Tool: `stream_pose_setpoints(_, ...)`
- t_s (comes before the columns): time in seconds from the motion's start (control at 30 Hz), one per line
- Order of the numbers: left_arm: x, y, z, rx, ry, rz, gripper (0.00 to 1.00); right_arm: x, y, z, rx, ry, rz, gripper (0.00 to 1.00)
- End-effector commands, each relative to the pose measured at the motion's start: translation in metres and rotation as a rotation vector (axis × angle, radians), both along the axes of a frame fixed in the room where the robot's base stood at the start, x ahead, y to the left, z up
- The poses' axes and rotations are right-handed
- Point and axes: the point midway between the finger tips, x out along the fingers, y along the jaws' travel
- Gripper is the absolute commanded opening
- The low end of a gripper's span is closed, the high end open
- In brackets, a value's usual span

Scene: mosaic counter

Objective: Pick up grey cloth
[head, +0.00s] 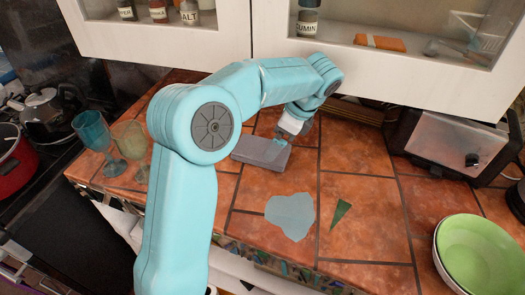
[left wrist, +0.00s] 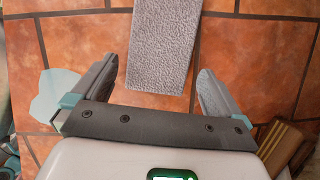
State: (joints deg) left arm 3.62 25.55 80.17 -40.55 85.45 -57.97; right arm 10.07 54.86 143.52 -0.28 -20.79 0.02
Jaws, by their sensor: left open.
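The grey cloth (head: 262,153) is a folded, textured block lying flat on the tiled counter. It also shows in the left wrist view (left wrist: 163,42), running from the top edge down between my fingers. My left gripper (head: 284,139) is at the cloth's far right end in the head view, above or beside it; the exact height cannot be told. In the left wrist view its two fingers (left wrist: 158,75) are wide apart, one on each side of the cloth, with gaps. My right gripper is not in view.
A flat pale blue-grey piece (head: 290,215) and a green shard (head: 341,213) lie nearer on the tiles. Two goblets (head: 130,140) stand left, green bowls (head: 480,253) at front right, a toaster oven (head: 450,140) behind. White cabinets (head: 160,37) overhang the back.

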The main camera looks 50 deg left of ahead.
Motion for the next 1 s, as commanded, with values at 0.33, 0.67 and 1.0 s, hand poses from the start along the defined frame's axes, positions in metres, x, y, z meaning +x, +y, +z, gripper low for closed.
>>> stream_pose_setpoints(0.33, -0.008, 0.021, -0.026, 0.000, 0.004, 0.000, 1.00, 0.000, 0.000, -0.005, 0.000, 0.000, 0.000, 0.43)
stream_pose_setpoints(0.67, -0.010, 0.028, -0.047, 0.000, 0.000, -0.001, 1.00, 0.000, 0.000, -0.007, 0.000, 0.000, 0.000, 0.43)
stream_pose_setpoints(1.0, -0.010, 0.028, -0.046, 0.000, 0.000, 0.000, 0.63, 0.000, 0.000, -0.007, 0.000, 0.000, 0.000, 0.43)
